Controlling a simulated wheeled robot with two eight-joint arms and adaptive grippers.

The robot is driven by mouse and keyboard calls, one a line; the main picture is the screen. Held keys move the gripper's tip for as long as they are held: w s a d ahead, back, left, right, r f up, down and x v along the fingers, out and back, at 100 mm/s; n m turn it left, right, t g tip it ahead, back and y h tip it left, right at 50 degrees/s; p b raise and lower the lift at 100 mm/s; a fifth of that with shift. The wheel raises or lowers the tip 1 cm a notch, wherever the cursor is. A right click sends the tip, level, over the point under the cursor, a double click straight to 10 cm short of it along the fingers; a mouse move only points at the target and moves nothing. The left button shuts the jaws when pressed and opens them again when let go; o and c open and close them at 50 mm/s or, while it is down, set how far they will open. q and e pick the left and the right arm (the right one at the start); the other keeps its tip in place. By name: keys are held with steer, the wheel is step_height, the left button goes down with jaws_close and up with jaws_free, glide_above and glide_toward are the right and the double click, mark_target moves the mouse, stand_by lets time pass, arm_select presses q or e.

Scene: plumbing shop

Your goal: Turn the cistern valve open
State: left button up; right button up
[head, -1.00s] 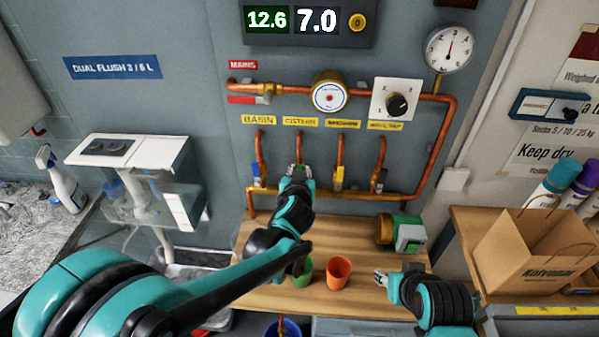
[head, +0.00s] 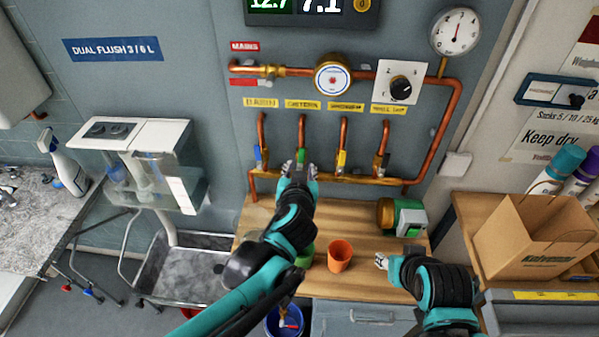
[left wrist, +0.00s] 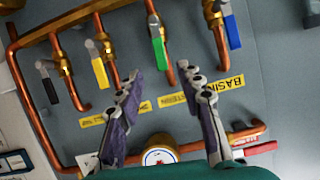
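The cistern valve's green lever (head: 301,157) is on the second copper riser from the left, under the yellow cistern label (head: 303,104). In the left wrist view the green lever (left wrist: 160,52) looks roughly in line with its pipe. My left gripper (head: 300,172) is at the lower end of this lever in the head view and partly hides the valve. In the left wrist view its two fingers (left wrist: 165,85) are apart with nothing between them; the lever is just beyond the tips, toward the gap. My right gripper (head: 382,262) is small, seems open and empty, above the bench.
Blue (head: 258,157), yellow (head: 341,161) and black (head: 383,163) levers flank the green one closely. An orange cup (head: 340,256), a green cup (head: 306,254) and a green-and-brass device (head: 401,216) stand on the wooden bench (head: 360,287).

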arm_select(q)
steer(key=shift+v, duration=0.85)
steer(key=s+a+f+n+g+y+b, duration=0.1)
steer(key=s+a+f+g, duration=0.1)
steer(key=s+a+f, duration=0.3)
steer(key=s+a+f+g+b, duration=0.1)
steer(key=s+a+g, duration=0.15)
steer(key=a, duration=0.35)
steer(key=s+a+f+g+h, duration=0.1)
steer(key=s+f+g, duration=0.1)
steer(key=s+f, duration=0.3)
steer(key=s+b, duration=0.1)
steer(key=s, duration=0.3)
steer(key=shift+s+a, duration=0.25)
steer(key=shift+a, duration=0.15)
